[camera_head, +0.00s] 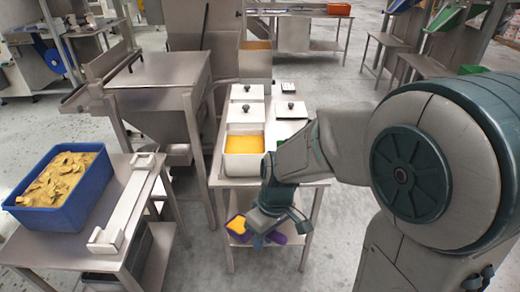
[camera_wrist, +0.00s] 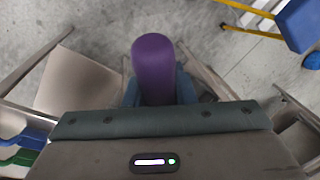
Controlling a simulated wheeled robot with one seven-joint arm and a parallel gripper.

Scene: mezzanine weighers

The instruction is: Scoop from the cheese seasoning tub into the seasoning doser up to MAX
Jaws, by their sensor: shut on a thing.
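My gripper (camera_head: 268,222) is shut on the purple handle of a scoop (camera_head: 277,238), low in front of the near end of the steel table. Orange seasoning (camera_head: 237,224) shows in the scoop's bowl. In the wrist view, the purple handle (camera_wrist: 153,65) stands between my fingers (camera_wrist: 157,94); the bowl is hidden there. The open tub of orange cheese seasoning (camera_head: 229,158) stands on the table, behind and above my gripper. A grey box with orange inside its top (camera_head: 256,65) stands beyond the table; I cannot tell if it is the doser. No MAX mark is readable.
Lidded white tubs (camera_head: 246,92) stand behind the open tub. A blue crate of chips (camera_head: 78,203) sits on the left steel table. A large steel hopper (camera_head: 155,85) stands between.

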